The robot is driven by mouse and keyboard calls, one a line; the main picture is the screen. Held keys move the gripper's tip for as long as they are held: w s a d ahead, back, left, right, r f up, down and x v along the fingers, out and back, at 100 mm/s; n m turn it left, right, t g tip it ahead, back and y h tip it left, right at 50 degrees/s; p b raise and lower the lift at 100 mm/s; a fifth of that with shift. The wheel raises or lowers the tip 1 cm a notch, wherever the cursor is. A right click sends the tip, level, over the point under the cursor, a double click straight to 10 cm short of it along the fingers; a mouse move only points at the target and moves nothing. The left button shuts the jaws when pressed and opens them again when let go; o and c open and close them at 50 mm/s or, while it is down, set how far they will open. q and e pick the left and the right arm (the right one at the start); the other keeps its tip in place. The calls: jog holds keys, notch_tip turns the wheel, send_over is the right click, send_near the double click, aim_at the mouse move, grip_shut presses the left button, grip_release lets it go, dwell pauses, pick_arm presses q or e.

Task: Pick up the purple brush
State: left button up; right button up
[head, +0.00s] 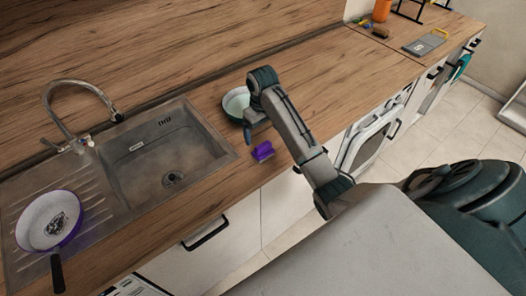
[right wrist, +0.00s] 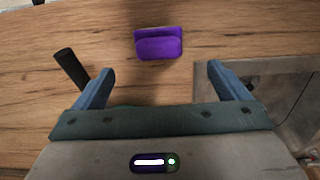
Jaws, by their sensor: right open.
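The purple brush (head: 263,151) lies on the wooden worktop near its front edge, just right of the sink. My right gripper (head: 250,128) hangs over the worktop close to the brush. In the right wrist view the purple brush (right wrist: 158,43) lies ahead of the open fingers of my right gripper (right wrist: 160,78), roughly centred between them. The fingers are apart and hold nothing. My left gripper is not in view.
A green-rimmed pan or bowl (head: 235,102) stands behind my gripper, partly hidden. A dark handle (right wrist: 71,68) shows beside the left finger. The sink (head: 165,150) and a white pan (head: 48,220) on its drainboard are at left.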

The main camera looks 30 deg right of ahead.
aim_at(263, 144)
jog(key=shift+f+b, duration=0.35)
jog(key=shift+f, duration=0.25)
jog(key=shift+a+f+b, duration=0.1)
jog(key=shift+f+b, duration=0.85)
jog(key=shift+b, duration=0.1)
notch_tip(263, 144, down, 2)
jog(key=shift+f+p, duration=0.5)
jog(key=shift+p, duration=0.2)
jog(key=f+p, duration=0.2)
jog(key=f, duration=0.1)
jog(key=shift+d+f, duration=0.2)
jog(key=shift+f, duration=0.6)
jog(key=c, duration=1.1)
jog(key=shift+r, duration=0.15)
